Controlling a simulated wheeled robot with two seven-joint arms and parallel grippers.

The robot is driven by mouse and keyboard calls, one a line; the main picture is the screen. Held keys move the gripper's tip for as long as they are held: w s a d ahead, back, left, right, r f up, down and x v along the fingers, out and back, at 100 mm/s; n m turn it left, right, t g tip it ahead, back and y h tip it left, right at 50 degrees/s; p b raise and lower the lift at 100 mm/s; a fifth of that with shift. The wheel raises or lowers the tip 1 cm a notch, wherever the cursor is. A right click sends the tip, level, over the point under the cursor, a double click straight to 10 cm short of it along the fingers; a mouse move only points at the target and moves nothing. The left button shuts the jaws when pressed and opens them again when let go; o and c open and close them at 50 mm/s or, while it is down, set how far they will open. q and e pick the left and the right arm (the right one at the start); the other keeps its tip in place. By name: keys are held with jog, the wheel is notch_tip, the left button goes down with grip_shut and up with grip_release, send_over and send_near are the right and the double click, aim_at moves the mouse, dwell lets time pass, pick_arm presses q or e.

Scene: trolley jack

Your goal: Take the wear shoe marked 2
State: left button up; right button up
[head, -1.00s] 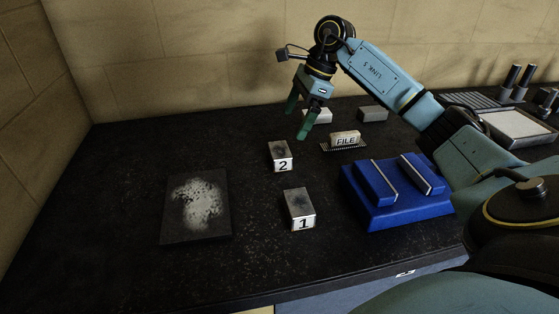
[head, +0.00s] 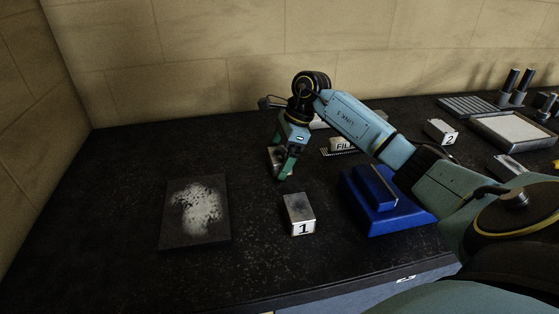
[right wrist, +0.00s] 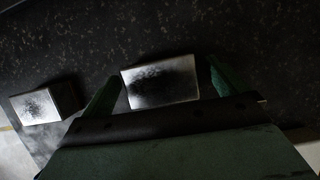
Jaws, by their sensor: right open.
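The wear shoe marked 2 (head: 274,160) is a small grey metal block with a dark smudged top, on the black bench top; my gripper hides its label in the head view. My right gripper (head: 280,162) is open, its green fingers around this block. In the right wrist view the block (right wrist: 160,82) lies between the two spread fingers (right wrist: 165,72), with gaps on both sides. The wear shoe marked 1 (head: 299,214) stands nearer the front, and a similar block (right wrist: 46,104) shows at left in the wrist view. My left gripper is not in view.
A blue stand (head: 385,203) is to the right, partly under my arm. A bar marked FILE (head: 341,145) lies behind. A powdery dark plate (head: 194,211) is at left. Another block marked 2 (head: 440,132) stands at back right by a tray (head: 474,124).

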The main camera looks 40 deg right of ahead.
jog(key=shift+c, duration=0.2)
jog(key=c, duration=1.9)
jog(key=shift+w+r, duration=0.1)
jog(key=shift+r, duration=0.1)
jog(key=shift+c, duration=0.5)
